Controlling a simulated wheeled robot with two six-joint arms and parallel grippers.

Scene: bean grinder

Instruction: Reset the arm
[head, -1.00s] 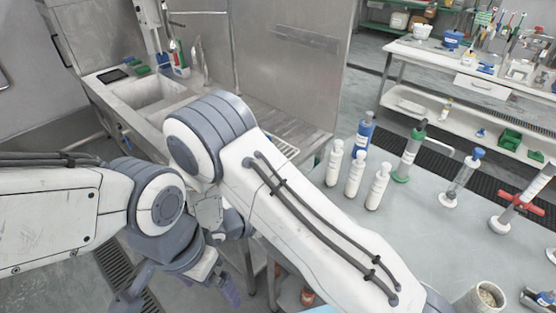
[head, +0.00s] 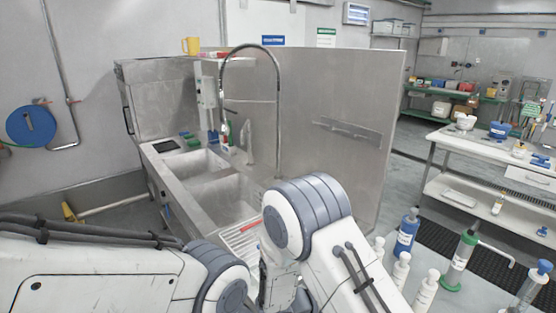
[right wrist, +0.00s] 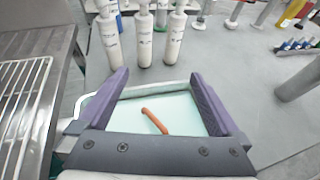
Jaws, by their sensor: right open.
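My right gripper (right wrist: 160,105) is open in the right wrist view, its two purple fingers spread wide with nothing between them. Beyond and below the fingers is a pale tray (right wrist: 182,112) with an orange-brown stick-shaped object (right wrist: 155,121) in it. White bottles (right wrist: 143,38) stand on the grey table past the fingertips. In the head view my two arms fill the lower part, and neither gripper shows there.
A steel sink unit (head: 215,190) with a tall tap stands ahead. White bottles (head: 400,272), a blue bottle (head: 406,235) and a green-based stand (head: 460,258) are at lower right. A white bench (head: 465,155) stands behind. A wire rack (right wrist: 22,100) is left of my right gripper.

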